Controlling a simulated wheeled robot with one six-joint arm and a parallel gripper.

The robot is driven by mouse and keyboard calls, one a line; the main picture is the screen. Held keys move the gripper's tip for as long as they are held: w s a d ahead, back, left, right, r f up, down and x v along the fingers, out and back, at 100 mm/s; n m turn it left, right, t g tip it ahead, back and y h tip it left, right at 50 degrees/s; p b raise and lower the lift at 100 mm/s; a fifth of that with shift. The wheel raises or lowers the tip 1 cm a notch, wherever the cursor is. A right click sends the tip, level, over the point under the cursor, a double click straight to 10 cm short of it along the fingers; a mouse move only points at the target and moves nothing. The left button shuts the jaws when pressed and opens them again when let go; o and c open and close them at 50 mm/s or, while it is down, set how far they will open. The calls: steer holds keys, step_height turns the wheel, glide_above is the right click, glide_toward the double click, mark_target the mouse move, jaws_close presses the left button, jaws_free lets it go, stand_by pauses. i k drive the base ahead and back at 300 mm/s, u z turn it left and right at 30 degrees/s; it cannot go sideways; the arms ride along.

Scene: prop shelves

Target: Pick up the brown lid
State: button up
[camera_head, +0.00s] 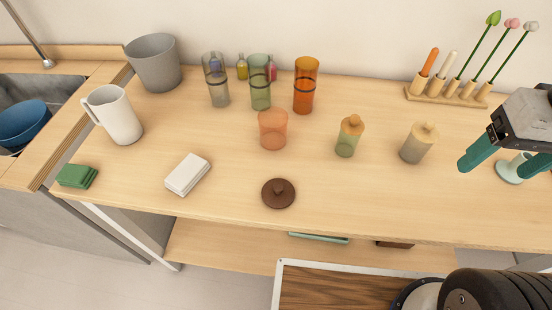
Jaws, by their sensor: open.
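The brown lid (278,194) is a dark round disc with a small knob on top. It lies flat, knob up, near the front edge of the wooden table (230,205), around the middle of the head view.
An orange translucent cup (272,131) stands behind the lid. Two jars with wooden stoppers, one green (347,142) and one grey (413,151), stand between lid and gripper. A white stack (187,175) lies left of the lid. The table right of the lid is clear along the front.

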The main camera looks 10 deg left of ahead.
mark_target(277, 193)
steer(key=z, duration=0.5)
steer(key=k, duration=1.2)
steer(key=u, duration=0.3)
steer(key=i, duration=0.7)
steer(key=u, duration=0.25)
